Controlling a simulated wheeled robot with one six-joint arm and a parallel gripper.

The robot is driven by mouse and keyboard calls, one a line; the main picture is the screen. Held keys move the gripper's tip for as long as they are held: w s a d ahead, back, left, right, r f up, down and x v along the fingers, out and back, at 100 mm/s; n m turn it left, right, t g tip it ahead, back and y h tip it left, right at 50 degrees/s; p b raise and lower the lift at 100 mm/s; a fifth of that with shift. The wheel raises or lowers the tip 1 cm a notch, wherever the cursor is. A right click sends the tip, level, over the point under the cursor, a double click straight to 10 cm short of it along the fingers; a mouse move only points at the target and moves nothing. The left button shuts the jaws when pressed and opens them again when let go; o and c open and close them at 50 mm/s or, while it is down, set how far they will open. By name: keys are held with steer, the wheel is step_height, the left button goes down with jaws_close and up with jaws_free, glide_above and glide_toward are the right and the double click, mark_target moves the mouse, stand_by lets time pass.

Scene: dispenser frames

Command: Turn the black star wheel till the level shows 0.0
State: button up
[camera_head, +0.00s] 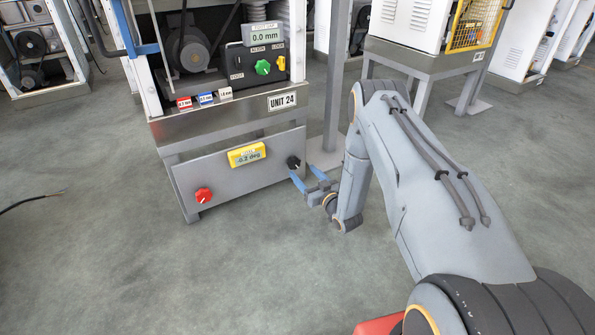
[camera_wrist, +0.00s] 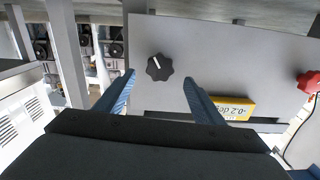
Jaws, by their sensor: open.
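The black star wheel (camera_head: 293,162) is on the right part of the grey lower panel of Unit 24. In the wrist view the star wheel (camera_wrist: 159,67) carries a white pointer line that tilts slightly up-left. The yellow level display (camera_head: 246,154) sits left of the wheel and reads -0.2 deg. It shows upside down in the wrist view (camera_wrist: 234,107). My gripper (camera_head: 306,176) is open and empty in front of the wheel. In the wrist view its blue fingers (camera_wrist: 159,78) point toward the wheel, one tip to each side, with no visible contact.
A red knob (camera_head: 203,195) is at the panel's left. Above, a control box with a green knob (camera_head: 262,67) has a display (camera_head: 262,36) reading 0.0 mm. A grey post (camera_head: 335,80) stands right of the unit. The floor in front is clear.

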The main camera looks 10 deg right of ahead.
mark_target(295, 164)
steer(key=shift+b+x, duration=1.2)
steer(key=shift+x, duration=1.45)
steer(key=shift+c, duration=0.3)
steer(key=c, duration=1)
steer(key=shift+o, duration=0.2)
steer(key=shift+n+p, duration=0.3)
steer(key=shift+p, duration=0.1)
steer(key=n+p, duration=0.3)
steer(key=shift+s+n, duration=0.1)
steer(key=shift+n, duration=0.3)
steer(key=n+p, duration=0.3)
steer(key=n, duration=0.2)
steer(key=shift+a+f+n, duration=0.1)
steer(key=shift+n, duration=0.2)
